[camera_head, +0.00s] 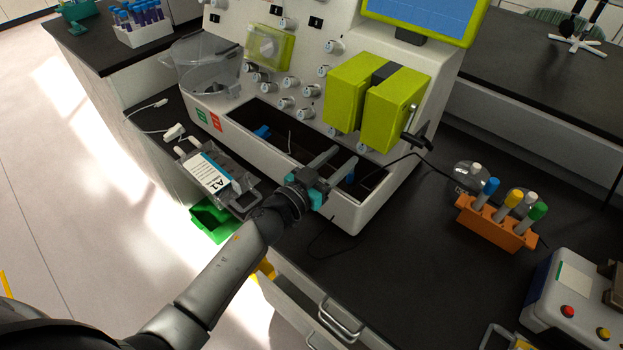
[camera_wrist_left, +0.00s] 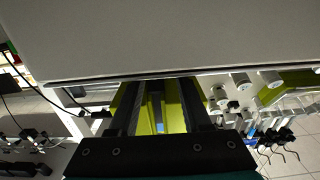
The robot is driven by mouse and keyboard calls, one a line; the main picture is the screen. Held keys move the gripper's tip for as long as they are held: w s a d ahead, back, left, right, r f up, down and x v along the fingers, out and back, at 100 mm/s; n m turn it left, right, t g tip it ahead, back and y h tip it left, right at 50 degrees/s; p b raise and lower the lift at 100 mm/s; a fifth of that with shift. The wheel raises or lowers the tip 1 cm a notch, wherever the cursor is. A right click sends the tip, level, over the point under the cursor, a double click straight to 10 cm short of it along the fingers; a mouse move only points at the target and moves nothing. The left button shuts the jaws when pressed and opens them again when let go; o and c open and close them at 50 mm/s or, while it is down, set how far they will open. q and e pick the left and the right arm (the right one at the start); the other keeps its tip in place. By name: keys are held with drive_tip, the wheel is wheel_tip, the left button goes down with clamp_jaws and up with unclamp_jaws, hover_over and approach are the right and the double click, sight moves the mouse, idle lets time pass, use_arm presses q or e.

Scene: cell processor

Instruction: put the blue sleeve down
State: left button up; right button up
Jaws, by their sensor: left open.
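My left gripper (camera_head: 338,158) reaches over the front trough (camera_head: 295,148) of the white machine. Its two fingers are apart, and I see nothing held between them. The left wrist view also shows the open fingers (camera_wrist_left: 160,100), with yellow-green parts behind them. A small blue piece (camera_head: 262,131), possibly the blue sleeve, lies in the trough to the left of the gripper. My right gripper is not in view.
Yellow-green blocks (camera_head: 375,98) stick out from the machine above the trough. A grey tray with a white label card (camera_head: 206,172) sits left of my arm. An orange rack (camera_head: 495,228) with several capped tubes stands right. The black counter between is mostly clear.

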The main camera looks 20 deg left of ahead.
use_arm(q)
drive_tip(key=v, duration=1.1)
drive_tip(key=shift+p, duration=0.4)
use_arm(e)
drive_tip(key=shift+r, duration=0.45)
use_arm(q)
drive_tip(key=shift+f, duration=0.15)
